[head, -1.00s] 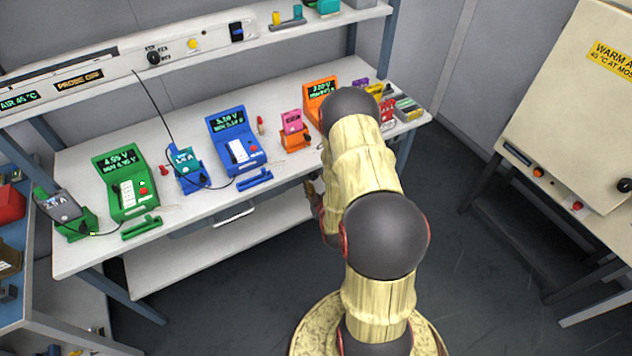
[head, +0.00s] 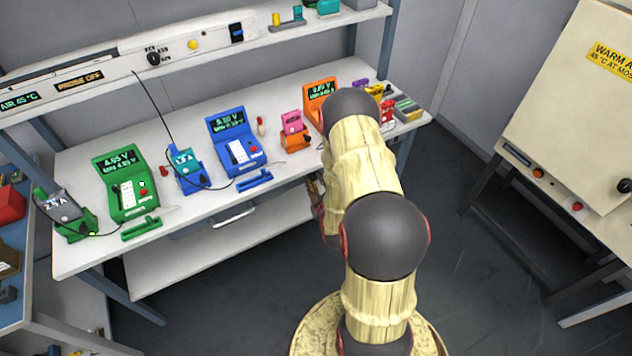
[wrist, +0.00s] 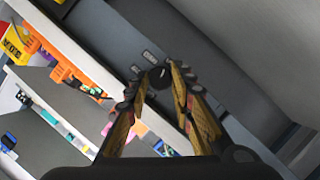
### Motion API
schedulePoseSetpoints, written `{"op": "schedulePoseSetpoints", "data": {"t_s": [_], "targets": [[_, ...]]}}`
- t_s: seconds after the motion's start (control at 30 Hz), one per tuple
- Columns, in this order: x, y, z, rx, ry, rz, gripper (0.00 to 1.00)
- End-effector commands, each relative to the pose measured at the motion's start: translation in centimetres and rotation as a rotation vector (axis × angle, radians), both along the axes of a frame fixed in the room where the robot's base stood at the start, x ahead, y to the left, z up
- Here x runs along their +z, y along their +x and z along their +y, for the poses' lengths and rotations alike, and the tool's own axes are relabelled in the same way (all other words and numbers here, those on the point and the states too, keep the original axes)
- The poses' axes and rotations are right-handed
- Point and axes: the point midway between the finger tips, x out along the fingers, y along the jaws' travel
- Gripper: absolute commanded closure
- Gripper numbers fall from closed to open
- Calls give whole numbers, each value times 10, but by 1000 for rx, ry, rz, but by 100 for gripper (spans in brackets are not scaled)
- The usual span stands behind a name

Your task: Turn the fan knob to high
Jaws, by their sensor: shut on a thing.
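In the wrist view, a dark round knob (wrist: 159,77) sits on a grey panel (wrist: 120,50), with two small pale label marks beside it. I cannot read these marks or tell the knob's setting. My gripper (wrist: 160,82) has its tan and black fingers on both sides of this knob and is shut on it. In the head view, only a small part of my gripper shows past the left side of my arm, below the bench's front edge; the held knob is hidden there. Another black knob (head: 153,57) with blurred lettering is on the white shelf strip.
The bench (head: 90,255) carries green, blue and orange testers with pouch cells and thin leads. A cream cabinet (head: 560,110) with its own knob stands at the right. The floor (head: 480,260) between bench and cabinet is clear. A blue-edged table lies at the far left.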

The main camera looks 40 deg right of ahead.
Motion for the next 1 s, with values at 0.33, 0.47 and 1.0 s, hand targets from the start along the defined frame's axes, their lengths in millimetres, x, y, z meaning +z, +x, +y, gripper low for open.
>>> {"op": "schedulePoseSetpoints", "data": {"t_s": [0.33,0.47,1.0], "targets": [[2,-1,-2,0,234,-57,100],[1,-1,-2,-1,284,-68,100],[1,0,-2,1,291,-70,63]]}}
